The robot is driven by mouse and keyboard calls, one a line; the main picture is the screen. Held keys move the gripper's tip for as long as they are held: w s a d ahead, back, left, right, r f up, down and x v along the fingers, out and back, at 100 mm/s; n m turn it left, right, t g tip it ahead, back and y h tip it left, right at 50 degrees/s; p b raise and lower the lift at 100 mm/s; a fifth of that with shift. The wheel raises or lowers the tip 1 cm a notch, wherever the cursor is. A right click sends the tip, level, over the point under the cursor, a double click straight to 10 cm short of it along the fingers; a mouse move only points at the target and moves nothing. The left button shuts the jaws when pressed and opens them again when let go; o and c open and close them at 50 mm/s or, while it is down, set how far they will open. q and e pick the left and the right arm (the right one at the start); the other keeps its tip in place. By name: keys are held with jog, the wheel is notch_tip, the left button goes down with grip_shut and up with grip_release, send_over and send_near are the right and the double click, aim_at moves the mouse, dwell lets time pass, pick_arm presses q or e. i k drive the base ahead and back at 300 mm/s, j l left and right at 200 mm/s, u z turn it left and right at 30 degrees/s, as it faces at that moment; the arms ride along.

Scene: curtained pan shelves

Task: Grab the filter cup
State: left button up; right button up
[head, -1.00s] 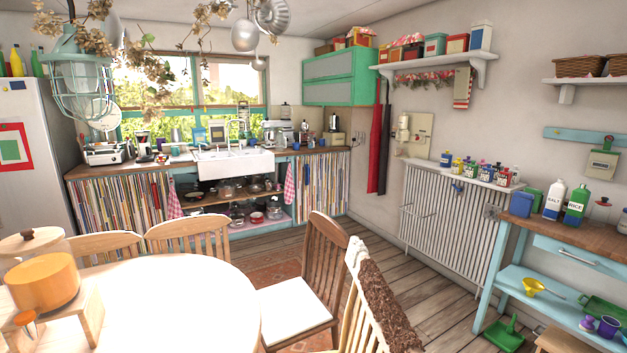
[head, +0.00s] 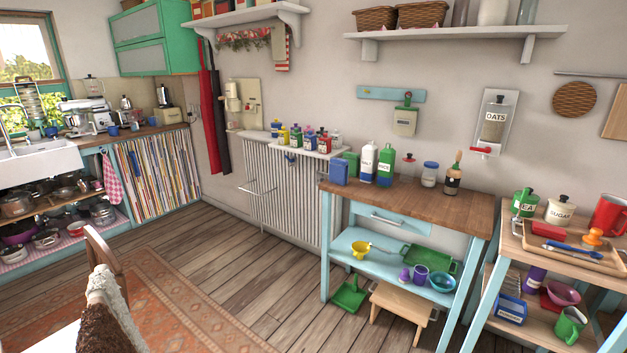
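No object is clearly identifiable as the filter cup at this size. A yellow funnel-shaped cup with a handle (head: 361,249) lies on the lower shelf of the blue table (head: 345,268). A small orange piece with a wide flange (head: 593,238) stands on the wooden tray (head: 560,254) at the far right. A purple cup (head: 420,273) and a turquoise bowl (head: 442,282) are also on the blue lower shelf. Neither of my grippers is in view.
A wooden stool (head: 400,299) and a green dustpan (head: 349,297) stand on the floor by the blue table. A chair (head: 112,290) is at the lower left. The wooden floor (head: 230,265) between chair and table is clear.

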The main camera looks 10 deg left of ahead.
aim_at(112, 131)
jog(key=i+l+u, duration=0.1)
jog(key=i+l, duration=0.15)
jog(key=i, duration=0.3)
jog(key=i+l, duration=0.3)
jog(key=i, duration=0.2)
jog(key=i+j+u, duration=0.2)
jog(key=i+u, duration=1)
jog(key=i, duration=0.2)
jog(key=i+j+u, duration=0.2)
jog(key=i, duration=0.5)
jog(key=i+u, duration=0.2)
jog(key=i, duration=0.55)
jog(key=i+u, duration=0.2)
jog(key=i, duration=0.5)
jog(key=i+l+u, duration=0.2)
jog(key=i, duration=0.5)
jog(key=i+j+z, duration=0.1)
jog(key=i, duration=3)
